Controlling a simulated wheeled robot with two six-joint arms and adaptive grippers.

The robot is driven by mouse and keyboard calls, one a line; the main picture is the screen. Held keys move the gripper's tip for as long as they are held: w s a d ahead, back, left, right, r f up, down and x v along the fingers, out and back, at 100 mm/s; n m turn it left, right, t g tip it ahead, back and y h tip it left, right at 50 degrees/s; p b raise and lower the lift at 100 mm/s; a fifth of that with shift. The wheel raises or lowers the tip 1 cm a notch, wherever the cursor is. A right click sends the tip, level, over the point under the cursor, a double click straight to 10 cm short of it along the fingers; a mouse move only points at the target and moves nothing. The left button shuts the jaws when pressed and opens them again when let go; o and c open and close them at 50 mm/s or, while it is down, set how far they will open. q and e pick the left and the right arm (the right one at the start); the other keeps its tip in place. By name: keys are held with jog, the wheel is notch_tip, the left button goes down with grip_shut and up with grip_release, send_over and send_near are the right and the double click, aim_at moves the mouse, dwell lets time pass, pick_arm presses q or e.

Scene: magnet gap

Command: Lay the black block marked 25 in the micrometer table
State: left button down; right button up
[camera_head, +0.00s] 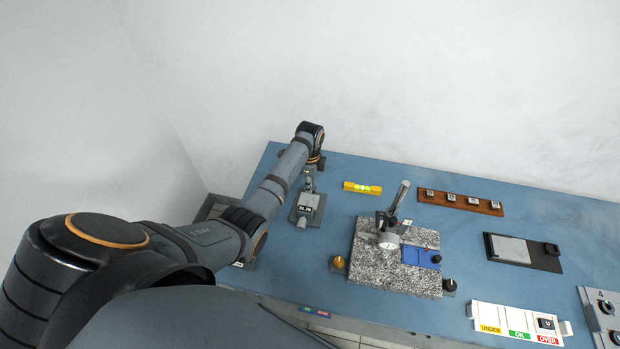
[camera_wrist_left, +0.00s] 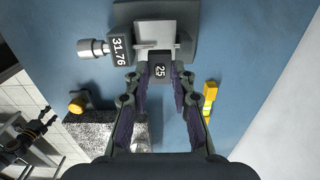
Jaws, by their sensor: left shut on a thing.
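The black block marked 25 (camera_wrist_left: 160,72) is between the fingertips of my left gripper (camera_wrist_left: 160,82) in the left wrist view. The gripper is shut on it. The micrometer table (camera_wrist_left: 168,14) is a grey device with a light bed, a round knob and a display reading 31.76. The block is at the bed's near edge; I cannot tell whether it touches the bed. In the head view the micrometer table (camera_head: 307,207) stands on the bench's left part, with my left gripper (camera_head: 309,182) over its far end. The block cannot be made out there.
A yellow level (camera_head: 362,187) lies right of the micrometer table. A granite plate (camera_head: 375,270) carries a dial gauge. A wooden rack (camera_head: 488,208) holds several black blocks. A black tray (camera_head: 548,262) and an UNDER/OK/OVER sorter (camera_head: 515,320) are farther right.

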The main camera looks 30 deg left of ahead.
pick_arm(q)
jog(key=shift+s, duration=0.1)
jog(key=shift+a+f, duration=0.2)
jog(key=f+b, duration=0.1)
jog(key=w+f, duration=0.1)
jog(key=shift+a+f+b, duration=0.1)
jog(key=shift+f+b, duration=0.3)
jog(key=shift+s+f+b, duration=0.1)
jog(key=shift+f+b, duration=0.7)
jog(key=shift+f, duration=0.65)
pick_arm(e)
jog(key=f, duration=0.1)
jog(key=w+f, duration=0.2)
jog(key=shift+a+f, duration=0.25)
jog(key=shift+a, duration=0.05)
